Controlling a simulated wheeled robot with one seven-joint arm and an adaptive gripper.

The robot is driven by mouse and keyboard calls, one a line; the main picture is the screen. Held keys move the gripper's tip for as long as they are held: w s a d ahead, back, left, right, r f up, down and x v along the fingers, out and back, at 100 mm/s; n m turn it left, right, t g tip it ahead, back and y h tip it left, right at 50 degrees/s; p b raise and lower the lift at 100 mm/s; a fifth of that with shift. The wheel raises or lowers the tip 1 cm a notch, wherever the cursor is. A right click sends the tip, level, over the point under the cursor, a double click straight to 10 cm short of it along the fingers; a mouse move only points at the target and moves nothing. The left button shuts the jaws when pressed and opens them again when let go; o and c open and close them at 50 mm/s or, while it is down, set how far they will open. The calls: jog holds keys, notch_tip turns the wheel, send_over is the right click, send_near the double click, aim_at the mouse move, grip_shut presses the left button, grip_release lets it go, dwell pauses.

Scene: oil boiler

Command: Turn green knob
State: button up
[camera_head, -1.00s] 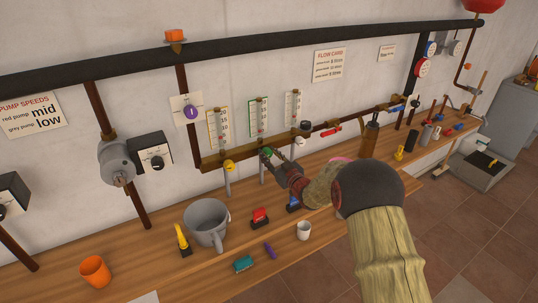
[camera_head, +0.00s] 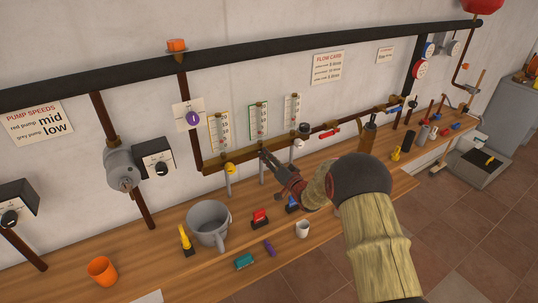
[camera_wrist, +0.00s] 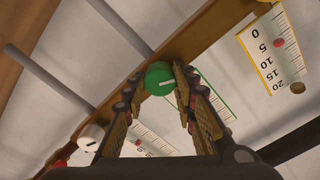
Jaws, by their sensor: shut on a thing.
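The green knob (camera_wrist: 160,79) is round with a white pointer line and shows in the wrist view between my fingertips. It sits on the brass manifold bar (camera_head: 240,157), below the green-framed flow gauge (camera_head: 258,121). My gripper (camera_head: 266,156) reaches it from the lower right and is shut on it; the fingers also show in the wrist view (camera_wrist: 165,82), one on each side of the knob. In the head view my fingers hide the knob.
A yellow knob (camera_head: 229,167) is left of my gripper and a white knob (camera_head: 298,143) is right of it on the same bar. Grey pipes run down from the bar. A grey pot (camera_head: 207,217), an orange cup (camera_head: 101,270) and a white cup (camera_head: 302,229) stand on the wooden bench.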

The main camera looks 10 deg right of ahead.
jog(key=m+p, duration=0.2)
jog(key=m, duration=0.3)
jog(key=shift+d+m, duration=0.1)
jog(key=shift+m, duration=0.2)
jog(key=shift+f+m+p, duration=0.1)
jog(key=shift+m+p, duration=1)
jog(key=shift+m, duration=1.1)
jog(key=o, duration=1.2)
jog(key=shift+c, duration=0.2)
jog(key=v, duration=1.2)
